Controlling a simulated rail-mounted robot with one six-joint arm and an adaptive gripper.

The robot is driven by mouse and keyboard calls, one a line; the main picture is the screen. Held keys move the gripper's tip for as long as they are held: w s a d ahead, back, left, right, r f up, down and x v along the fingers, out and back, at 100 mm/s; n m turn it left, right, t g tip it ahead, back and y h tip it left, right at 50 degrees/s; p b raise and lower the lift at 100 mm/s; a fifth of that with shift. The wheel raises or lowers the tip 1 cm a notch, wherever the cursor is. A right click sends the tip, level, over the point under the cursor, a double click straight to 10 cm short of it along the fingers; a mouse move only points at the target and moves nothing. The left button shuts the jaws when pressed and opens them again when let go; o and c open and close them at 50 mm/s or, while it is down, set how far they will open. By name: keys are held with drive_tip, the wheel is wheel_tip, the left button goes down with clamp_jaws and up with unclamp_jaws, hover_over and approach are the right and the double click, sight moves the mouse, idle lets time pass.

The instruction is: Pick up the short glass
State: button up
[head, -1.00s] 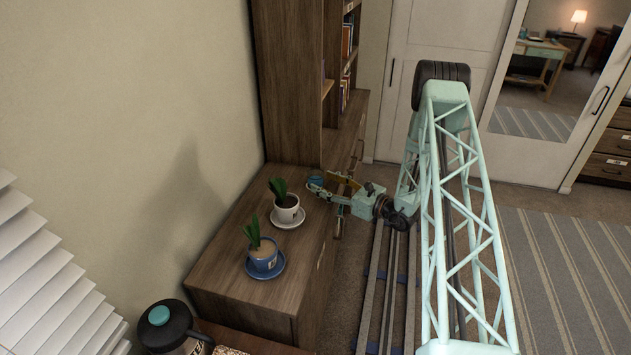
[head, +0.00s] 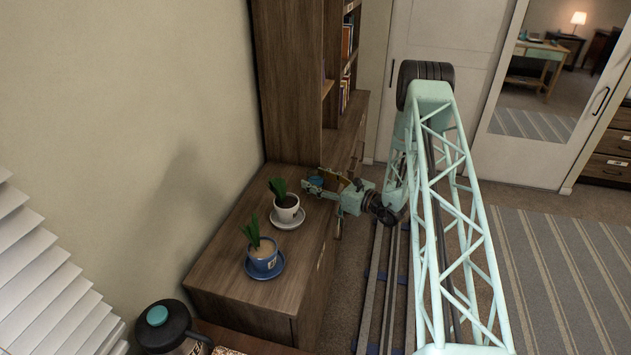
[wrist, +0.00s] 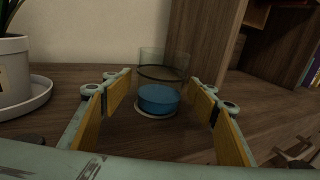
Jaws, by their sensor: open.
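The short glass (wrist: 160,97) is clear, with blue in its lower part and a dark band higher up. It stands upright on a pale round base or coaster (wrist: 140,112) on the wooden top in the wrist view. In the head view only a bit of its blue (head: 316,181) shows, partly hidden by my gripper (head: 313,184). In the wrist view my gripper (wrist: 161,80) is open, with a yellow-padded finger on each side of the glass. Gaps show on both sides; I cannot tell how deep the glass sits between the fingertips.
A white potted plant (head: 287,211) on a saucer stands near the gripper, and it shows at the left of the wrist view (wrist: 15,75). A blue potted plant (head: 262,257) stands nearer. A tall wooden bookcase (head: 285,80) rises behind. A dark jug (head: 168,330) is at the bottom.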

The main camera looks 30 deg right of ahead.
sight(309, 169)
drive_tip(key=shift+c, duration=0.5)
drive_tip(key=c, duration=1)
drive_tip(key=shift+r, duration=0.3)
drive_tip(key=shift+r+p, duration=0.45)
drive_tip(key=shift+r, duration=1)
drive_tip(key=shift+s+a+r+p, duration=0.3)
drive_tip(key=shift+s+a, duration=0.15)
drive_tip(key=shift+s, duration=2.15)
drive_tip(key=shift+s+a+r+p, duration=0.2)
drive_tip(key=shift+s+a+p, duration=0.25)
drive_tip(key=shift+s, duration=2.1)
drive_tip(key=shift+s+a+r+p, duration=0.25)
drive_tip(key=shift+s+a, duration=0.25)
drive_tip(key=shift+s, duration=2.1)
drive_tip(key=shift+s, duration=0.1)
